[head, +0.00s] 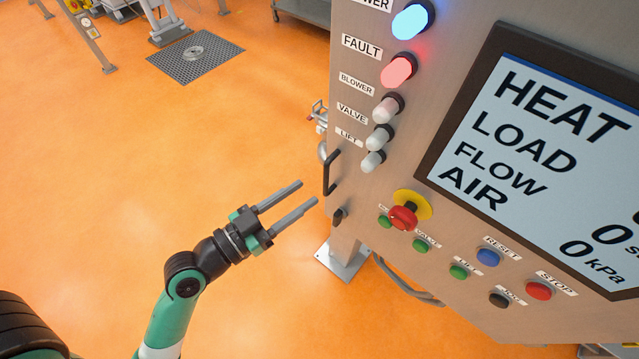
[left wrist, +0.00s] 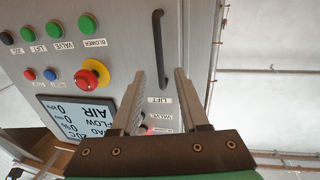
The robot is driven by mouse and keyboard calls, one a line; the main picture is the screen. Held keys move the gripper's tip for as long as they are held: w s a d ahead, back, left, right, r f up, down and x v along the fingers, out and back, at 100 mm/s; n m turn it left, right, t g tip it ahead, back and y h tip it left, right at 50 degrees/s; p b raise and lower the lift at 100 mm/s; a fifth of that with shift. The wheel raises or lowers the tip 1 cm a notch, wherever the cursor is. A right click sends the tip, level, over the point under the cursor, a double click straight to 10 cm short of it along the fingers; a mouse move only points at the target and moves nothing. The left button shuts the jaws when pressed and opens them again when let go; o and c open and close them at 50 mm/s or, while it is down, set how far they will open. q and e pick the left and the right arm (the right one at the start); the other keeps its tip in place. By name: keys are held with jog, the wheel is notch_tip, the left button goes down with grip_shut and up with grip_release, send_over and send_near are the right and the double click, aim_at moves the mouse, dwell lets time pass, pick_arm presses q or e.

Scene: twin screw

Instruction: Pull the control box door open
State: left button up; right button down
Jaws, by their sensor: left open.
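The control box (head: 375,190) is a grey metal cabinet filling the right of the head view. Its door front looks flush, with no visible gap. A black bar handle (head: 327,173) stands upright at its left edge; it also shows in the left wrist view (left wrist: 158,50). Below it is a small dark latch or knob (head: 338,216). My left gripper (head: 308,193) is open and empty, just left of the handle and apart from it in the head view. In the left wrist view the handle's lower end shows between the fingers (left wrist: 160,76). My right gripper is out of view.
The door carries a red emergency button on yellow (head: 403,214), several coloured buttons, indicator lamps (head: 397,71) and a lit screen (head: 545,150). A post with a base plate (head: 343,262) stands below the box. Orange floor (head: 130,160) to the left is clear.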

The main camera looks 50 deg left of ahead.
pick_arm(q)
jog(key=w+p, duration=0.1)
jog(key=w, duration=0.4)
jog(key=shift+w, duration=0.3)
grip_shut()
dwell(1.0)
